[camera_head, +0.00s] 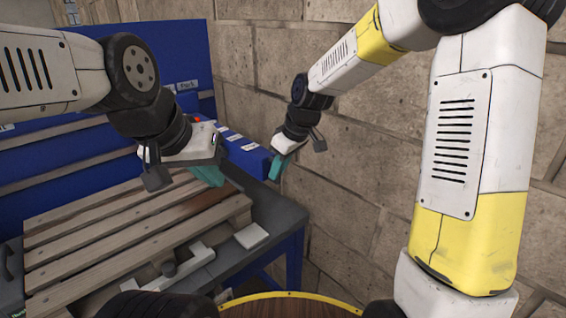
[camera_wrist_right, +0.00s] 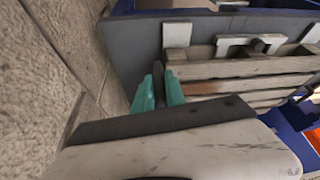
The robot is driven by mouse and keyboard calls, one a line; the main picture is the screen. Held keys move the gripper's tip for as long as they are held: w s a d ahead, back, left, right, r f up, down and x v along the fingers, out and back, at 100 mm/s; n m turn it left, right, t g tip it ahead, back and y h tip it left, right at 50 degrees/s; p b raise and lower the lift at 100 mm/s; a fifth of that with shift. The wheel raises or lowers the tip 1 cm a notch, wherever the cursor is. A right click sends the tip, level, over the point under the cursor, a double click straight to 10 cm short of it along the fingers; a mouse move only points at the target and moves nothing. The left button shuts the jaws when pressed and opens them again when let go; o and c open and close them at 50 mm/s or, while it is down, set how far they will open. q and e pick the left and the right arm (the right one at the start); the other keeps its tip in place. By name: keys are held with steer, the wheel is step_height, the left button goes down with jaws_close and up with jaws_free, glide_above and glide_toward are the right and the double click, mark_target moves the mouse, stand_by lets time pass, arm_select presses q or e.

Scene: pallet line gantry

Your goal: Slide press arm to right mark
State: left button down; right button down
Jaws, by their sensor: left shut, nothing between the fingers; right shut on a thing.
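My right gripper (camera_head: 275,170) hangs by the stone wall, off the right edge of the grey bench. In the right wrist view its teal fingers (camera_wrist_right: 156,92) are shut on a narrow dark bar (camera_wrist_right: 158,72). I cannot tell whether this bar belongs to the press arm. My left gripper (camera_head: 208,175) is shut and empty above the far right part of the wooden pallet (camera_head: 110,215). No press arm or right mark can be clearly made out.
A white bracket (camera_head: 185,268) and a white plate (camera_head: 251,236) lie on the bench (camera_head: 278,212) beside the pallet. A blue labelled box (camera_head: 245,155) stands behind. The stone wall (camera_head: 350,190) is close on the right. A yellow-rimmed round top (camera_head: 290,304) is at the front.

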steer(key=c, duration=1.4)
jaws_free()
steer(key=v, duration=0.8)
